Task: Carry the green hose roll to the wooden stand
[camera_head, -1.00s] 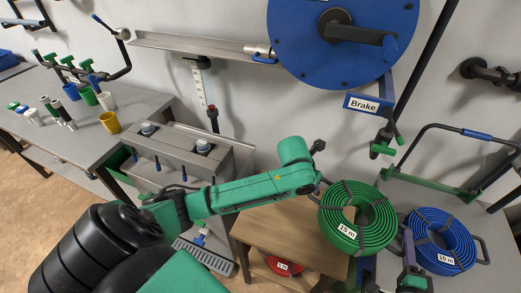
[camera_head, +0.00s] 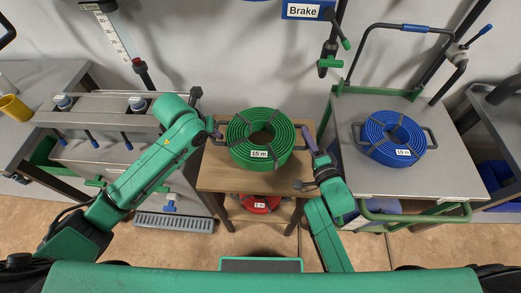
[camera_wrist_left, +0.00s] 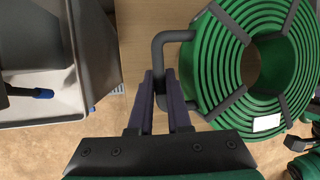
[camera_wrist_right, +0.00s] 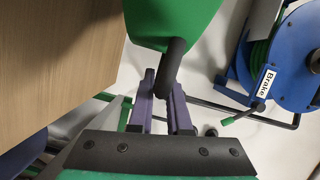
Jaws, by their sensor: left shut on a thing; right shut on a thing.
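The green hose roll (camera_head: 238,151), labelled 15 m, is level over the top of the wooden stand (camera_head: 220,181) in the head view. I cannot tell whether it touches the top. My left gripper (camera_head: 214,134) is shut on the roll's left handle; the left wrist view shows that handle (camera_wrist_left: 158,58) between the fingers. My right gripper (camera_head: 309,143) is shut on the right handle, a dark bar (camera_wrist_right: 172,62) in the right wrist view. The wooden top also shows in the right wrist view (camera_wrist_right: 60,55).
A blue hose roll (camera_head: 375,151) lies on the grey cart (camera_head: 435,180) to the right. A red roll (camera_head: 262,203) sits on the stand's lower shelf. A metal trough bench (camera_head: 100,108) stands close on the left. Floor is clear around the stand's front legs.

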